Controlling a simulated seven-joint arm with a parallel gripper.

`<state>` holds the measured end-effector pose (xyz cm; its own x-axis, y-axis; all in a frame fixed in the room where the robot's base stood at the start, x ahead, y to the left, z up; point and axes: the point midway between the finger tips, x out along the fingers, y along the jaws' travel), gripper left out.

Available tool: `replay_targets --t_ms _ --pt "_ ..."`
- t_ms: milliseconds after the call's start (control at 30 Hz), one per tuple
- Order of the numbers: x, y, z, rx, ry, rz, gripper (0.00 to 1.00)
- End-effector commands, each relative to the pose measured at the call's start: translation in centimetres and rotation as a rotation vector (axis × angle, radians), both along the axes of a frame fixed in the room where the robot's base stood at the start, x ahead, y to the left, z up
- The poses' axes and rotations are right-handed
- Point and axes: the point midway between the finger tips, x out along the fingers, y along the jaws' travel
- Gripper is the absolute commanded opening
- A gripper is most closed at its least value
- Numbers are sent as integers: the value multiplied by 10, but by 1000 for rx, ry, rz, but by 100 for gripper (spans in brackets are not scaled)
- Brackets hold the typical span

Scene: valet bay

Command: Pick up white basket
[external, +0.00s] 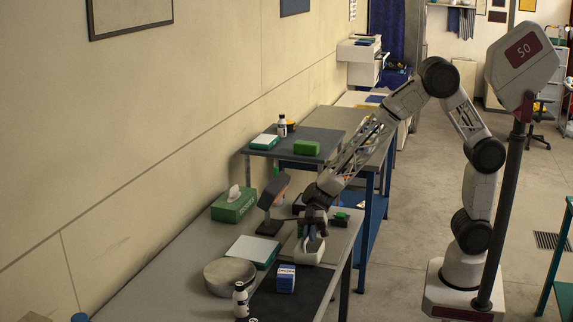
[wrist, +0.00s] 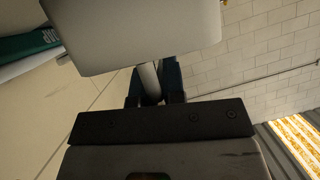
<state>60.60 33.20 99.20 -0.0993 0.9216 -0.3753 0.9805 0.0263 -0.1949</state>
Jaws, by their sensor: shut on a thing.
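The white basket (external: 309,254) is a small pale object at the far right of the near table, with blue-green between it and my gripper. My gripper (external: 312,230) reaches down over it and is shut on its upper part. In the wrist view, my gripper (wrist: 153,88) has dark blue fingers closed around a pale post. The post runs up to a smooth light-grey panel (wrist: 145,35); I cannot tell which part of the basket this is. The basket's inside is hidden. I cannot tell whether it touches the table.
A dark stand with a tilted head (external: 272,195), a green tissue box (external: 233,206), a white-and-green box (external: 252,250), a round grey tin (external: 230,275), a bottle (external: 240,298) and a blue box (external: 286,279) crowd the near table. A black mat (external: 310,288) has bare room at front right.

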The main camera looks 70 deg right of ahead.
Motion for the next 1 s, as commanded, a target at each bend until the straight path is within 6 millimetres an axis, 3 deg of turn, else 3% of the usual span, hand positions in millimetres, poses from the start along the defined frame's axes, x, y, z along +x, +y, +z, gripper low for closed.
replay_targets --t_ms 300,1000 --pt "-1 0 32 0 -3 1 0" --pt "-89 -48 39 0 -1 0 0"
